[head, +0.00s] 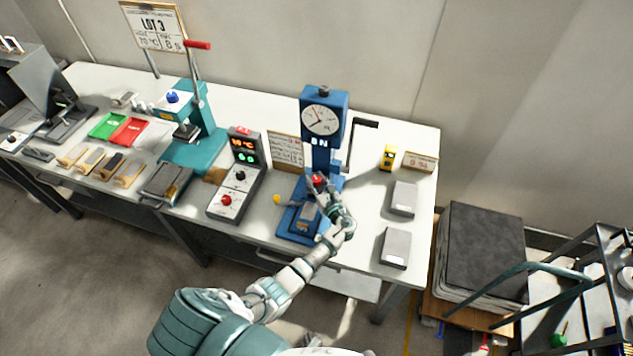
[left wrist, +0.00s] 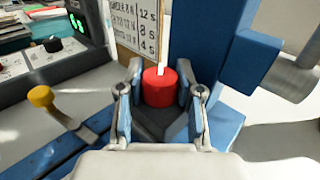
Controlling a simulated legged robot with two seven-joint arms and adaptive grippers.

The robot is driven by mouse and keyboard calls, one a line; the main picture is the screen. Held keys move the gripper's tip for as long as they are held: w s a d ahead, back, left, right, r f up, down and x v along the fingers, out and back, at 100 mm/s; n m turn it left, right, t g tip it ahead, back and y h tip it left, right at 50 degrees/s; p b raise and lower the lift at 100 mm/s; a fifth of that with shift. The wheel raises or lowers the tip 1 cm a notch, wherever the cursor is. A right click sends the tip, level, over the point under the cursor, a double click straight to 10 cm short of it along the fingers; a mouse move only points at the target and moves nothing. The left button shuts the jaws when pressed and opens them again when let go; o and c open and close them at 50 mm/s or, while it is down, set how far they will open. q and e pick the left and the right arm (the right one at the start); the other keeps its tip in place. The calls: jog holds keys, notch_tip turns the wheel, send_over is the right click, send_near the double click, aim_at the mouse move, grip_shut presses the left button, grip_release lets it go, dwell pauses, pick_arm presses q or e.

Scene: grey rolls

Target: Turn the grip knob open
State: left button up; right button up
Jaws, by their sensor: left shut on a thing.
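The grip knob (left wrist: 159,88) is red with a white mark on top, and it sits on the blue tester. In the left wrist view it stands between the two fingers of my left gripper (left wrist: 160,95), which is shut on it. In the head view the red knob (head: 319,181) shows just beyond my left gripper (head: 325,187), partly covered by it. The blue tester (head: 323,100) stands upright on the table with a round white dial (head: 320,119) at its top. My right gripper is not in view.
A control box (head: 236,175) with lit displays stands left of the tester. A yellow-tipped lever (left wrist: 41,97) sticks out beside the knob. Grey blocks (head: 396,247) lie to the right. A teal press (head: 195,135) stands further left on the white table (head: 270,212).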

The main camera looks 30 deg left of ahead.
pick_arm(q)
jog(key=shift+g, duration=0.3)
jog(key=o, duration=1.2)
jog(key=shift+d, duration=0.1)
jog(key=v, duration=1.2)
jog(key=shift+w+d+f, duration=0.1)
jog(key=shift+w+f, duration=0.05)
jog(key=shift+f, duration=0.1)
jog(key=shift+f, duration=0.1)
